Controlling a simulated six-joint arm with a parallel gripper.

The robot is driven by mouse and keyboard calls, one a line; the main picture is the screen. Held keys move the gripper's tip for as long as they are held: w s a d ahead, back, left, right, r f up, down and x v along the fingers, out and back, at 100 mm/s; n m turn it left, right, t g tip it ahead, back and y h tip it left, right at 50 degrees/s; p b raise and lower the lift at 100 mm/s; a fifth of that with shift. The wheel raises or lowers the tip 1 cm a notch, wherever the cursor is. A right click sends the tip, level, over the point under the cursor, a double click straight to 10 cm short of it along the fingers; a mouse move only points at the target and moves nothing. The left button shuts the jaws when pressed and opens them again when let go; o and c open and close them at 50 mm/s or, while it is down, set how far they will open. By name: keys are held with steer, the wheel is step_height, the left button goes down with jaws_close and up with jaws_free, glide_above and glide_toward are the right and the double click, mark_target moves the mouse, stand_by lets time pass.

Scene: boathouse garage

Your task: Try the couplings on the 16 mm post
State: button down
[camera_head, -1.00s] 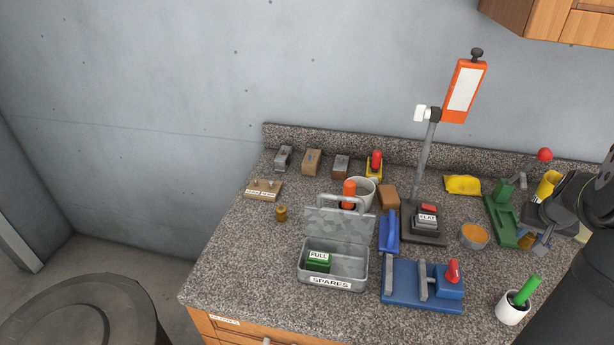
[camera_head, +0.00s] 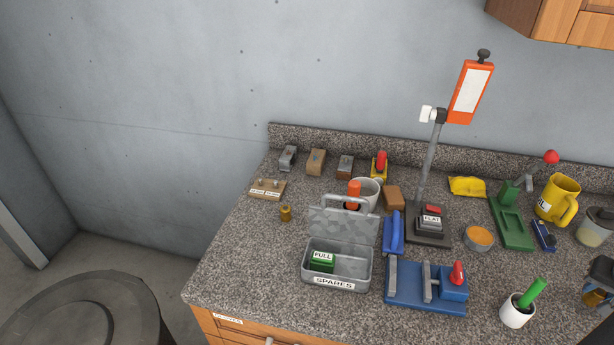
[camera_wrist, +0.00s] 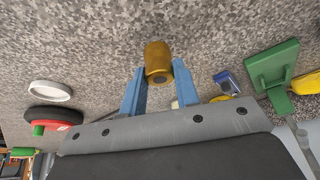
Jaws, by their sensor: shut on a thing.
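My gripper (camera_wrist: 158,78) is shut on a brass coupling (camera_wrist: 158,62) in the wrist view, with a blue finger on either side of it. In the head view only part of my gripper (camera_head: 601,284) shows, at the right edge low down. A second brass coupling (camera_head: 285,214) stands alone on the counter at the left. Behind it is a wooden board (camera_head: 262,194) with two short metal posts (camera_head: 267,183) and small labels, whose print is too small to read surely.
A grey SPARES box (camera_head: 335,283), lid open, holds a green FULL block (camera_head: 322,261). A blue vise-like fixture (camera_head: 410,297), a lamp stand (camera_head: 428,165), an orange-filled tin (camera_head: 479,238), a white cup (camera_head: 516,313) and a yellow mug (camera_head: 556,198) crowd the right. The counter's left front is clear.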

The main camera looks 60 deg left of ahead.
mark_target(600, 292)
stand_by(0.4)
steer(key=shift+r, duration=2.5)
